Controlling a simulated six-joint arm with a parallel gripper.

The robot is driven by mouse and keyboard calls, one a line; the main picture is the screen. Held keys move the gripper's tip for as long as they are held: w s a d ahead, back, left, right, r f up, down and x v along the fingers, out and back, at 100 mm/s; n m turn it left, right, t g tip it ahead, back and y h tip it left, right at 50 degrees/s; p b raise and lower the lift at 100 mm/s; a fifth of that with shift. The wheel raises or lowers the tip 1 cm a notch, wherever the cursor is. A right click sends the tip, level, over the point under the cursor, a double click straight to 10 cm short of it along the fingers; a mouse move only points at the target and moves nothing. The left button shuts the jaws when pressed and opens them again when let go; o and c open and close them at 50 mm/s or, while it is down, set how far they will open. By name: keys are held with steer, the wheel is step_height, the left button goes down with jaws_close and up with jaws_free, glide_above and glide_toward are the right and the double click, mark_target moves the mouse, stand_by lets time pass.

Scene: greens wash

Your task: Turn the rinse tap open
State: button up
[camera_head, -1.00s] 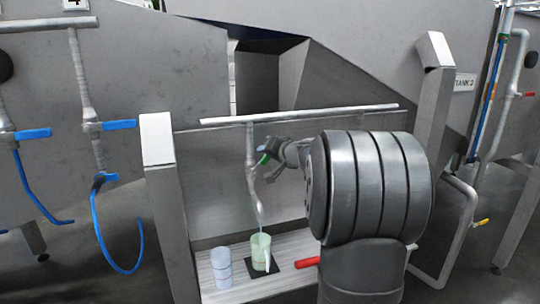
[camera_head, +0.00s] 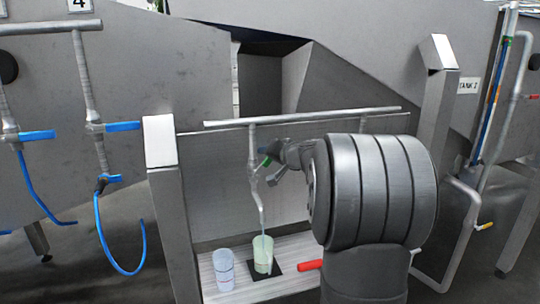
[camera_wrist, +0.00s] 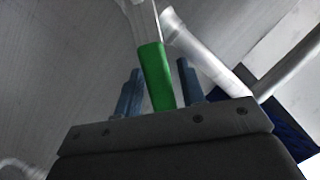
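The rinse tap (camera_head: 254,176) hangs from a horizontal pipe over the wash stand. Its green handle (camera_head: 265,163) sticks out on the right of the tap. My gripper (camera_head: 270,177) is at the handle, partly hidden by my own arm. In the wrist view the green handle (camera_wrist: 155,76) lies between the two blue fingers of my gripper (camera_wrist: 158,84), with narrow gaps beside it. A pale green cup (camera_head: 262,258) stands on a dark pad under the spout. A thin pale strip runs from the spout into the cup; I cannot tell for sure that it is water.
A clear bluish cup (camera_head: 224,270) stands left of the green one on the ribbed shelf (camera_head: 209,282). A red handle (camera_head: 311,265) shows beside my arm. Blue-handled taps with blue hoses (camera_head: 123,127) are at the left. Grey posts flank the stand.

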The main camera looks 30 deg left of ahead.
steer(key=shift+a+r, duration=0.1)
steer(key=shift+r, duration=0.05)
step_height(320, 180, down, 6)
steer(key=w+d+m+y, duration=0.2)
steer(key=m+y, duration=0.2)
steer(key=m, duration=0.4)
steer(key=w+v, duration=0.1)
steer(key=v, duration=1.7)
steer(key=s+a+f+n+g+h, duration=0.4)
steer(key=s+a+f+n+g, duration=0.1)
steer(key=f, duration=0.4)
steer(key=s+a+f+n+g+h, duration=0.4)
steer(key=s+a+f+n+g, duration=0.1)
steer(key=f, duration=0.5)
steer(key=shift+s+a+f, duration=0.25)
steer(key=shift+s+a, duration=0.2)
steer(key=shift+s, duration=0.2)
steer(key=shift+c, duration=0.4)
